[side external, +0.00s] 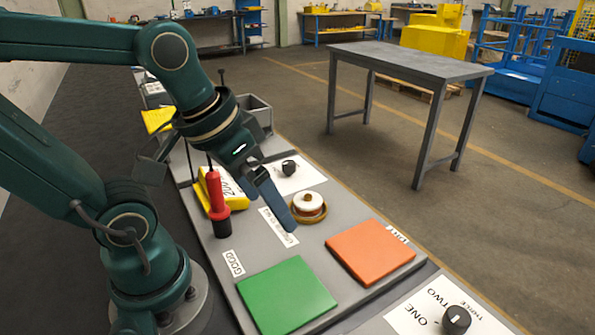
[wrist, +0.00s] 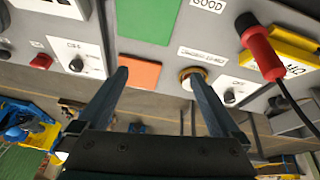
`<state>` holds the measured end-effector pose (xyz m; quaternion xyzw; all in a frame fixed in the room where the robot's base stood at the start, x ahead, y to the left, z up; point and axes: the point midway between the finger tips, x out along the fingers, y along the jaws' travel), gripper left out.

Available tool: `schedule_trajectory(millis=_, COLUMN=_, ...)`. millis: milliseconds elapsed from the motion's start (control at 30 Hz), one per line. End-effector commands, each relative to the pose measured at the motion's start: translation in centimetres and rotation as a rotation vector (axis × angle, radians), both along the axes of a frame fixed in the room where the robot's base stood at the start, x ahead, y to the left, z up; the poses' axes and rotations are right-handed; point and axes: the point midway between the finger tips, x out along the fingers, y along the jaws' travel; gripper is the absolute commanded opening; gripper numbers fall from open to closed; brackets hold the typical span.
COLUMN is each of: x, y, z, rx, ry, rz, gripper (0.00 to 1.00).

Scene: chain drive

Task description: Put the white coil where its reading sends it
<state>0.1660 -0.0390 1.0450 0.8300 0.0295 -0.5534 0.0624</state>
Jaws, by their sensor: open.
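The white coil (side external: 308,201) sits in a brass ring-shaped seat (side external: 322,216) on the grey bench; the seat also shows in the wrist view (wrist: 186,76). My gripper (side external: 287,226) is just left of the coil in the side view, pointing down. In the wrist view, my gripper (wrist: 160,76) is open with nothing between its fingers. A green pad (side external: 286,297) lies beside a GOOD label (side external: 233,263). An orange pad (side external: 371,252) has a label I cannot fully read. A yellow meter (side external: 236,203) bears a white display whose marks I cannot read surely.
A red probe (side external: 216,193) stands upright by the meter. A black knob (side external: 289,167) is behind the coil. Another knob (side external: 456,319) stands on a plate marked ONE and TWO. A grey bin (side external: 258,111) is at the back. Both pads are bare.

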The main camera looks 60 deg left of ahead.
Motion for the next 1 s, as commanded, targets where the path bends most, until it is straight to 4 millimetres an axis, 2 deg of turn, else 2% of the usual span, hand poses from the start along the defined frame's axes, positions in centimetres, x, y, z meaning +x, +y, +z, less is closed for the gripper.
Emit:
schedule_trajectory(millis=200, x=-0.8, y=-0.2, z=0.2, rx=0.075, ry=-0.095, rz=-0.113, gripper=1.0)
schedule_trajectory(millis=767, x=-0.9, y=-0.1, z=0.2, rx=0.101, ry=-0.093, rz=-0.165, gripper=1.0)
schedule_trajectory(millis=867, x=0.1, y=-0.1, z=1.8, rx=0.141, ry=-0.112, rz=-0.243, gripper=1.0)
schedule_trajectory(millis=1000, x=2.3, y=0.5, z=3.3, rx=0.192, ry=-0.072, rz=-0.331, gripper=1.0)
